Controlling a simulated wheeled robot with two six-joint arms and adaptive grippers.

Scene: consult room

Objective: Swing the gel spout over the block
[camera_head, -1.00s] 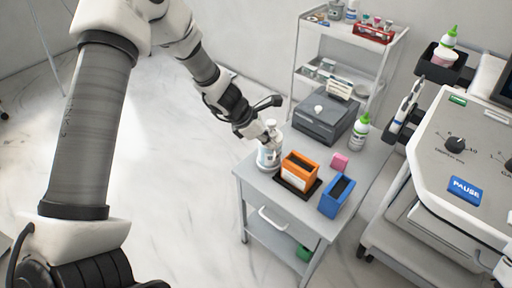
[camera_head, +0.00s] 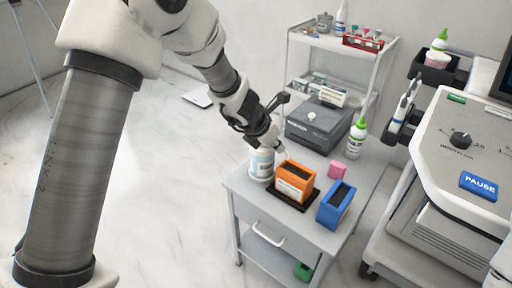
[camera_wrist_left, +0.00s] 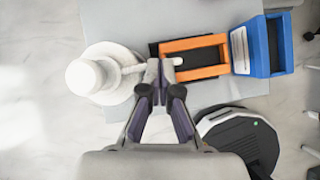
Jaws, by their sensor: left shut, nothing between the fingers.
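The white gel pump bottle (camera_head: 261,165) stands at the table's left back corner. In the left wrist view its round top (camera_wrist_left: 88,76) is at left, and its spout points right, the tip at the left end of the orange box. The orange box (camera_head: 293,183) has a dark opening and sits on a black tray (camera_head: 312,197). My left gripper (camera_head: 279,148) is shut and empty at the spout; its fingertips (camera_wrist_left: 160,78) overlap the spout in the wrist view. I cannot tell if they touch it. A pink block (camera_head: 337,169) lies behind the blue box. My right gripper is not in view.
A blue box (camera_head: 335,206) stands right of the orange one. A grey machine (camera_head: 317,125) and a green-capped bottle (camera_head: 356,138) stand behind on the table (camera_head: 257,208). A shelf cart (camera_head: 377,75) is behind, and a console with a PAUSE button (camera_head: 470,150) is at right.

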